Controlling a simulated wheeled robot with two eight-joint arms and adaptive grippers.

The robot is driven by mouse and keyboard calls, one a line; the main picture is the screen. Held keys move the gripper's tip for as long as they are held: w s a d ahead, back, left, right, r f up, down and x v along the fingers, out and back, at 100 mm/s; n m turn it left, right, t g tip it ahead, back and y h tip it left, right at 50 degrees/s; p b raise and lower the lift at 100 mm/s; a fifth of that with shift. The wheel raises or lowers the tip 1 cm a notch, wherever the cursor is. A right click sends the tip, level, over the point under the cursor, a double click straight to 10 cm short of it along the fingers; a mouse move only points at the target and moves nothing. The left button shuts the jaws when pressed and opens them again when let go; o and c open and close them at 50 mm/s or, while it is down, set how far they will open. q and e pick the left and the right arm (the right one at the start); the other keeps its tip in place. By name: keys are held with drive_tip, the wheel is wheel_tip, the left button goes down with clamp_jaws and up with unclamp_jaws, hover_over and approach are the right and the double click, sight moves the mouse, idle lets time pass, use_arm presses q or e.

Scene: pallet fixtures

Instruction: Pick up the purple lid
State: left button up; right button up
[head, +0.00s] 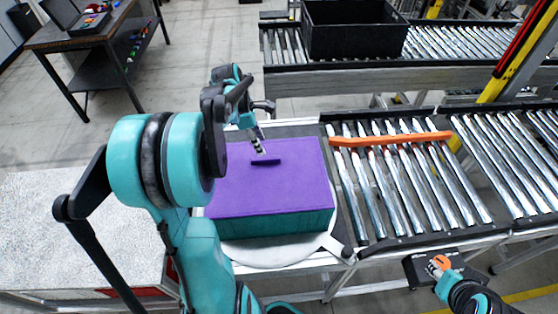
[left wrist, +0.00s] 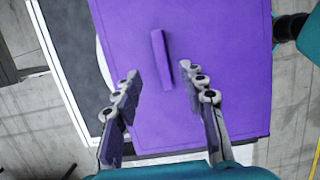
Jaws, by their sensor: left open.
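The purple lid (head: 285,188) lies flat on a teal box (head: 278,224), which stands on a round white plate beside the roller conveyor. A raised dark purple handle (head: 266,162) sits on the lid. My left gripper (head: 259,147) is above the lid near the handle. In the left wrist view the lid (left wrist: 215,100) fills the middle, and the handle (left wrist: 161,60) lies ahead of and between the open, empty fingers of the left gripper (left wrist: 160,88). At the bottom right of the head view is the end of my right arm (head: 449,281); its finger state is unclear.
An orange bar (head: 390,139) lies across the rollers (head: 405,185) right of the box. A black crate (head: 352,32) stands on the rear conveyor. A dark workbench (head: 92,35) is at the back left. A dark control box (head: 425,266) is near the right arm.

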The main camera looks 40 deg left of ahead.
sight(265, 158)
use_arm(q)
drive_tip(key=x, duration=0.4)
drive_tip(key=b+x, duration=0.1)
drive_tip(key=x, duration=0.2)
drive_tip(key=shift+s+a+f, duration=0.2)
drive_tip(key=shift+s, duration=0.05)
clamp_jaws()
